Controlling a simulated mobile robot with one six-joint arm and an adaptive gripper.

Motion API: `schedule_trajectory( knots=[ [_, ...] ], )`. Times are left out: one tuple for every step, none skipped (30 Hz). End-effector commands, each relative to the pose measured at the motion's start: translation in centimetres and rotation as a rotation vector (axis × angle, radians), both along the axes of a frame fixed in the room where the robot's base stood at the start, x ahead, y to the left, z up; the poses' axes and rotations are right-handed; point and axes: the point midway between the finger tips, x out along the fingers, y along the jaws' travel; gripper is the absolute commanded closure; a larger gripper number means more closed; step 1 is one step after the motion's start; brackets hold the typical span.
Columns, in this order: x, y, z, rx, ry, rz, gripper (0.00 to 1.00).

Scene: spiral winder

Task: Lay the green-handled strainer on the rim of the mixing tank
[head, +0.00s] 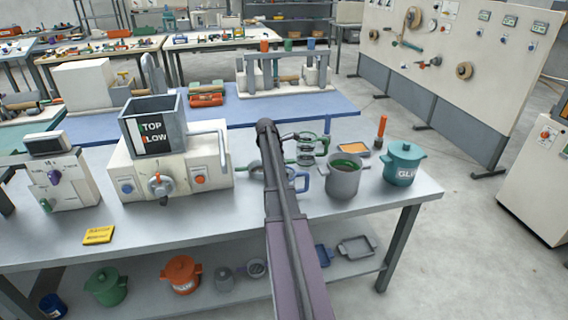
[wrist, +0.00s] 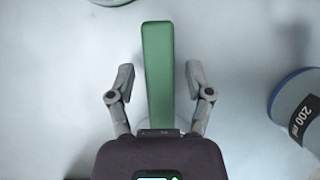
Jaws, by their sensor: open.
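The strainer's green handle (wrist: 159,75) runs lengthwise between the fingers of my gripper (wrist: 160,78) in the wrist view. The fingers are open, with a gap on each side of the handle. The strainer's bowl is not clear there. In the head view my arm hides the gripper and most of the strainer; a thin green piece (head: 240,168) left of the arm may be its handle. An open square grey tank (head: 152,126) sits on a cream machine, and a grey pot with green inside (head: 344,181) stands right of my arm. I cannot tell which is the mixing tank.
A blue-handled cup (head: 302,182) stands close right of my arm; a cup marked 200 ml (wrist: 297,105) is at the right in the wrist view. A teal glue pot (head: 403,166) stands near the table's right end. The table front (head: 150,215) is mostly clear.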

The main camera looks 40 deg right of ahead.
Motion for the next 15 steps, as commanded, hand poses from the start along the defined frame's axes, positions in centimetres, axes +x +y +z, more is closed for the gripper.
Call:
schedule_trajectory(
  knots=[
    [0.0, 0.0, 0.3, 0.000, 0.000, 0.000, 0.34],
    [0.0, 0.0, 0.4, 0.000, 0.000, -0.001, 0.34],
    [0.0, 0.1, 0.6, 0.000, 0.000, -0.001, 0.34],
    [0.0, 0.1, 0.8, 0.000, 0.000, -0.001, 0.34],
    [0.1, 0.2, 0.9, 0.000, 0.000, -0.001, 0.34],
    [0.1, 0.2, 1.2, 0.000, 0.000, -0.001, 0.34],
    [0.2, 0.3, 1.4, 0.000, 0.000, -0.001, 0.34],
    [0.2, 0.4, 1.6, 0.000, 0.000, -0.001, 0.34],
    [0.3, 0.5, 1.9, 0.000, 0.000, -0.001, 0.34],
    [0.3, 0.6, 2.2, 0.000, 0.001, 0.000, 0.34],
    [0.4, 0.6, 2.4, 0.000, 0.001, 0.000, 0.34],
    [0.4, 0.8, 2.8, 0.000, 0.001, 0.000, 0.34],
    [0.5, 0.9, 3.0, 0.000, 0.001, 0.000, 0.34],
    [0.6, 1.0, 3.3, 0.000, 0.001, 0.000, 0.34],
    [0.6, 1.1, 3.6, 0.000, 0.001, 0.000, 0.34]
  ],
)
